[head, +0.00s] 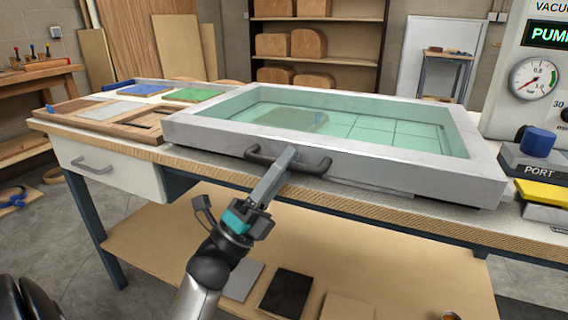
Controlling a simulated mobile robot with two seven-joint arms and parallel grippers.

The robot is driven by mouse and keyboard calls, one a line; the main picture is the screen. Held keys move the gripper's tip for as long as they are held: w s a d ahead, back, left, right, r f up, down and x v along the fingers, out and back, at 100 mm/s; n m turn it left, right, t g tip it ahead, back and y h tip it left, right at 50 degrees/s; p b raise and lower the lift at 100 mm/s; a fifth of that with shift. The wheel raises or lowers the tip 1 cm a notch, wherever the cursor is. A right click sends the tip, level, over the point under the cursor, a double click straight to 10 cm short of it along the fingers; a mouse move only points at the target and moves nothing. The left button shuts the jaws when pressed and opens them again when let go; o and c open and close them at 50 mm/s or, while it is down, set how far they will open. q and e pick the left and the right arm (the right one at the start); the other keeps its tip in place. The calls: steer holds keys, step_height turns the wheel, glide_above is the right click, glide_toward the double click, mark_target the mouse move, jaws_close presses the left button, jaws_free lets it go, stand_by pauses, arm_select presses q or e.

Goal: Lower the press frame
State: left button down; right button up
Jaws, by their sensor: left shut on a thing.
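The press frame (400,172) is a light grey rectangular frame with a translucent green membrane (385,130) across it. It lies low and about level on the workbench. A dark handle (316,166) is on its front side. My left gripper (285,158) is shut on the handle, near its middle. A blurred shape shows faintly beneath the membrane; I cannot tell what it is. My right gripper does not show.
A tray of coloured sheets (118,136) lies left of the frame. At the right stand a vacuum panel (545,75), a PORT block with a blue knob (537,142) and a yellow-topped block (543,192). Flat sheets lie on the lower shelf (165,245).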

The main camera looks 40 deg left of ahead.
arm_select(q)
steer(key=shift+d+f, duration=0.15)
steer(key=shift+f, duration=0.4)
steer(key=c, duration=1.2)
jaws_free()
steer(key=o, duration=0.4)
steer(key=shift+r+y, duration=0.2)
steer(key=shift+y, duration=0.1)
steer(key=p+v, duration=0.1)
steer(key=v, duration=1.4)
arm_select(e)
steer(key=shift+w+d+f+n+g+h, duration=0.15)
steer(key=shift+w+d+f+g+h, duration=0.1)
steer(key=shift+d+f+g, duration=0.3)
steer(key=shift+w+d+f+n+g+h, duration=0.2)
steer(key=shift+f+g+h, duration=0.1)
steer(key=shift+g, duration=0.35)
